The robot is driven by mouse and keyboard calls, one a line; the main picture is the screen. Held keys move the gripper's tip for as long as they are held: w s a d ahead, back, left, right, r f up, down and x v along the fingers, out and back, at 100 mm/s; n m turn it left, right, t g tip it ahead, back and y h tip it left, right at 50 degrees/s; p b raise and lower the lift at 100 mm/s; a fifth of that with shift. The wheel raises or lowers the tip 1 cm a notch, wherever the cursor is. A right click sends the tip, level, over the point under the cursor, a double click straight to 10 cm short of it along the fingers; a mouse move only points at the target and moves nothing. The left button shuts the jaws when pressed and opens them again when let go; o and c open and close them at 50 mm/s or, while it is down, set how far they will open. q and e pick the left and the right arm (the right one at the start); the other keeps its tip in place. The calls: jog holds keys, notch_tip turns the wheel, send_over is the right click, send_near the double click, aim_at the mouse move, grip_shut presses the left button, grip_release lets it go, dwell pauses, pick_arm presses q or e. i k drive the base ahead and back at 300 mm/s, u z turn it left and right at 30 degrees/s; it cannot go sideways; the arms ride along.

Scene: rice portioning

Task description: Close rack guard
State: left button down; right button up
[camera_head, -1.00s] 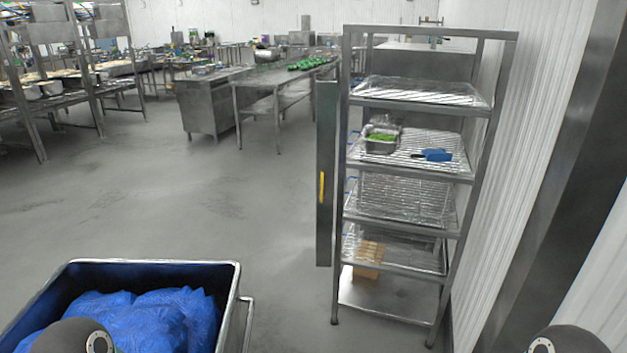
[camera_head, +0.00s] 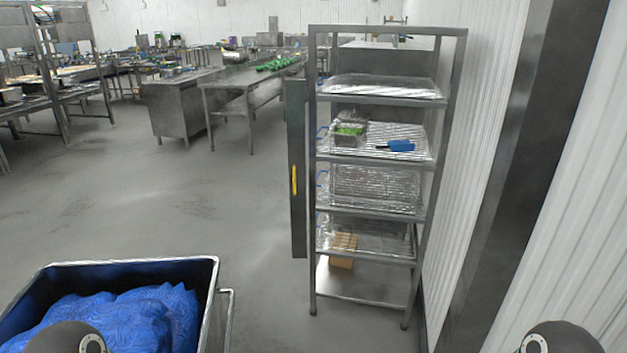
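A tall steel rack (camera_head: 312,270) with several shelves stands to the right of the middle, close to the white wall. The rack guard (camera_head: 296,215) is a narrow upright dark metal panel at the rack's left front post, with a yellow strip (camera_head: 294,180) on it. The guard stands out to the left, and the rack's front is uncovered. Neither of my grippers is in view; only rounded dark parts of my arms show at the bottom left and bottom right edges.
A metal bin (camera_head: 215,275) with blue bags (camera_head: 125,318) stands at the lower left. The rack's shelves hold a tray of green food (camera_head: 350,130), a blue item (camera_head: 400,145) and a cardboard box (camera_head: 343,250). Floor before the rack is clear. Steel tables (camera_head: 240,95) stand behind.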

aim_at(295, 88)
jog(key=k, duration=0.55)
jog(key=u, duration=0.15)
jog(key=i, duration=1.1)
jog(key=z, duration=0.3)
jog(key=i, duration=1.85)
jog(key=u, duration=0.4)
